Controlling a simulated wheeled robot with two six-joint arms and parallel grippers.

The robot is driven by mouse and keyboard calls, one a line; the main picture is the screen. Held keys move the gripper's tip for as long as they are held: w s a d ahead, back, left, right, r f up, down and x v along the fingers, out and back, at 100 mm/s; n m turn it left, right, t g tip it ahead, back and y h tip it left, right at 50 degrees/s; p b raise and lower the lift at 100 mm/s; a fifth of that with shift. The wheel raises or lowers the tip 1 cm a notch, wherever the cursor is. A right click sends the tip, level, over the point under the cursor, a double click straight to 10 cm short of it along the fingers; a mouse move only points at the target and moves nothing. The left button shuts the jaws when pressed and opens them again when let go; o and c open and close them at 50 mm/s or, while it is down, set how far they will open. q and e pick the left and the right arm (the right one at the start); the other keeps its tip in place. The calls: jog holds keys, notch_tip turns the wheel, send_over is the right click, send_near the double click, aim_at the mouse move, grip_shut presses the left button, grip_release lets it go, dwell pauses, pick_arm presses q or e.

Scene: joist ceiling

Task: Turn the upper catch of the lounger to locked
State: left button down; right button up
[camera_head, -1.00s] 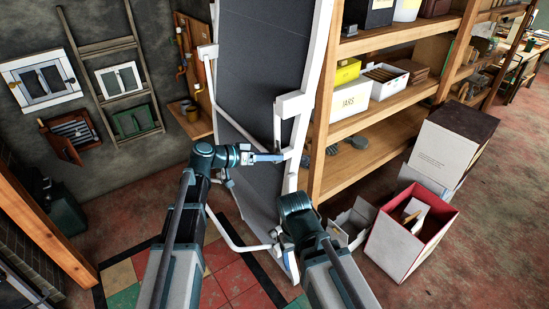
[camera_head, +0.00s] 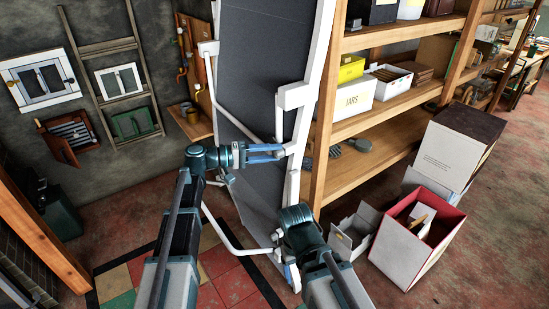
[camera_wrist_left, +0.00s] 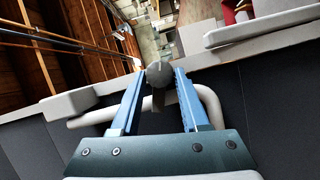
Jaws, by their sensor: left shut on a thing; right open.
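The lounger (camera_head: 262,60) stands tilted upright, a dark grey panel in a white frame. Its upper catch is a small grey knob (camera_wrist_left: 159,73) at the frame's edge, between the two blue fingers in the left wrist view. My left gripper (camera_head: 279,151) is shut on this catch, with its fingers reaching to the white side rail. In the head view the fingers hide most of the catch, so its setting cannot be read. My right gripper (camera_head: 279,238) is open low by the lounger's lower rail. Its wrist hides most of it.
A wooden shelf unit (camera_head: 345,173) with boxes stands close to the right of the lounger. Open cartons (camera_head: 398,262) sit on the floor at the right. A ladder (camera_head: 112,47) leans on the left wall. Tiled floor is free at the left.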

pick_arm(q)
jog(key=n+b, duration=0.1)
jog(key=n+h+b, duration=0.1)
jog(key=n, duration=0.1)
jog(key=shift+s+d+h, duration=0.2)
jog(key=shift+s+h, duration=0.05)
jog(key=shift+h, duration=0.05)
jog(key=shift+n+b, duration=0.4)
jog(key=shift+b, duration=0.05)
jog(key=shift+w, duration=0.1)
jog(key=shift+c, duration=2.1)
grip_release()
jog(key=shift+r, duration=0.15)
jog(key=v, duration=1.3)
jog(key=shift+s+a+b, duration=0.25)
jog(key=shift+a+b, duration=0.15)
jog(key=shift+b, duration=0.05)
jog(key=shift+d, duration=0.1)
